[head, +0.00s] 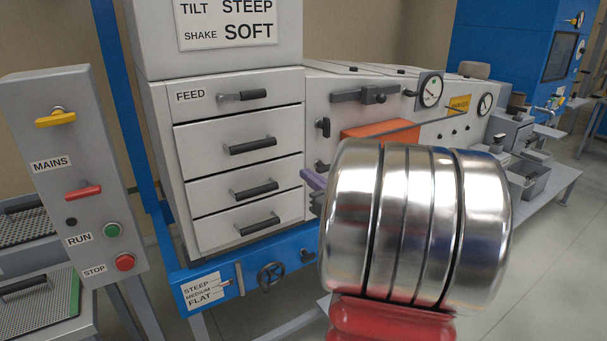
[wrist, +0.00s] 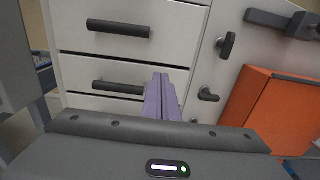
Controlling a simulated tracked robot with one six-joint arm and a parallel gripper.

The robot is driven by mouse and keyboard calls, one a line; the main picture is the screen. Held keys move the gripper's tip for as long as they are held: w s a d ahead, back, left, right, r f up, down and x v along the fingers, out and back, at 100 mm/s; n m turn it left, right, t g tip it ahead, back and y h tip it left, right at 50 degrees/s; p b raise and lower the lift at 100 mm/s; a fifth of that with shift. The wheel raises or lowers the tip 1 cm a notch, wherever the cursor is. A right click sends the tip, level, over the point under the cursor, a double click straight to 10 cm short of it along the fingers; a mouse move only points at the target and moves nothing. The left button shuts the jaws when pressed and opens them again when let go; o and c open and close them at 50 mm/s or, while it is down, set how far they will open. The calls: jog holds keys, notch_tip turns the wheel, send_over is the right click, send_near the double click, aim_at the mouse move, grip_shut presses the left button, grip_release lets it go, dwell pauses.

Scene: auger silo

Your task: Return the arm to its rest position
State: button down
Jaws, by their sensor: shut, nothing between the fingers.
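My gripper shows in the wrist view as two purple fingers (wrist: 162,98) pressed together with nothing between them. In the head view only a bit of its purple fingers (head: 313,180) shows to the left of my arm. My shiny metal and red arm link hides the rest of it. The fingers point toward the cabinet with white drawers (head: 240,150), near the right edge of the drawer fronts. I cannot tell how far they are from the drawers.
An orange panel (head: 380,134) is right of the drawers; it also shows in the wrist view (wrist: 268,112). A grey control post (head: 85,190) with switches and buttons stands at left. A blue frame (head: 215,270) with a handwheel (head: 271,276) runs below the drawers. Open floor (head: 560,260) lies at right.

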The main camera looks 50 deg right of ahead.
dwell(0.7)
jog(key=s+a+f+n+g+y, duration=0.2)
jog(key=a+f+n+g+y, duration=0.3)
jog(key=a+n, duration=0.6)
jog(key=s+a+f+n+g+y, duration=0.35)
jog(key=a+f+n, duration=0.5)
jog(key=a, duration=0.55)
jog(key=s+a+n+g+h, duration=0.3)
jog(key=s+a+n+g, duration=0.2)
jog(key=s+a+n, duration=0.6)
jog(key=w+a+r+n+t, duration=0.1)
jog(key=w+a+r+n, duration=0.1)
jog(key=a+r+n, duration=0.4)
jog(key=n, duration=0.2)
jog(key=shift+a+n+t, duration=0.15)
jog(key=shift+n+t, duration=0.2)
